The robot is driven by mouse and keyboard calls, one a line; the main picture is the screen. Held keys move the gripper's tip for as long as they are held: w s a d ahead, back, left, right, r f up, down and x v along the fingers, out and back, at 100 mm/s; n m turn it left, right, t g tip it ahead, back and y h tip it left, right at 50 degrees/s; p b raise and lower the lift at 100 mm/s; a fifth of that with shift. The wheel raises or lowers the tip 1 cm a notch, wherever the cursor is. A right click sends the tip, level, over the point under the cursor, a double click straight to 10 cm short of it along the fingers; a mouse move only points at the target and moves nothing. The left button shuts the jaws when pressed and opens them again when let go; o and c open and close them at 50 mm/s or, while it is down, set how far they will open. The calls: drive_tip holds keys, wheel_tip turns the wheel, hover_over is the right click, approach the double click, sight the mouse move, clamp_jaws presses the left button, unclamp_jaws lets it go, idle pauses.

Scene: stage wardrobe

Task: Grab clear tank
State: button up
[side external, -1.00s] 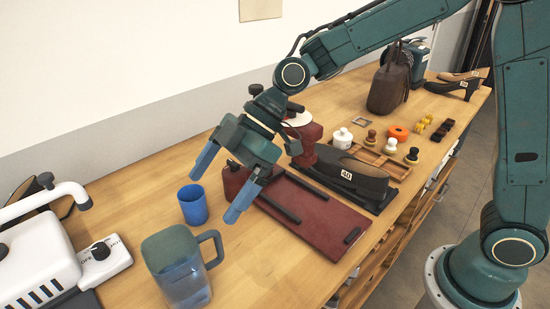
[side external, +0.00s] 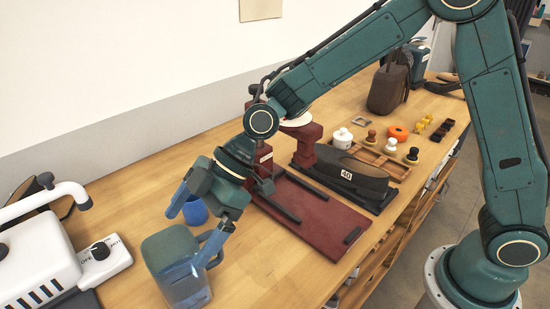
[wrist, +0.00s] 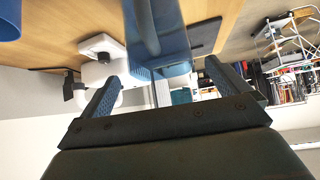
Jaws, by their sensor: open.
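The clear tank (side external: 185,285) is a bluish see-through container with a dull teal top and a handle on its right side. It stands upright on the wooden table at the front. My gripper (side external: 189,238) is open, tilted down over the tank's upper right part; one finger overlaps the handle in the side view. In the wrist view, the tank (wrist: 160,42) appears between my two spread fingers (wrist: 163,88). I cannot tell whether either finger touches it.
A blue cup (side external: 196,211) stands just behind the tank, close to a finger. A white machine (side external: 38,262) is to the left. A dark red press (side external: 318,221) with a flat board lies to the right. Bare table shows in front of the board.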

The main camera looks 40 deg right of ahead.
sight(176, 245)
drive_tip(key=shift+x, duration=2.25)
drive_tip(key=c, duration=1.8)
drive_tip(key=shift+r, duration=0.35)
wheel_tip(176, 245, up, 19)
drive_tip(key=shift+r, duration=0.25)
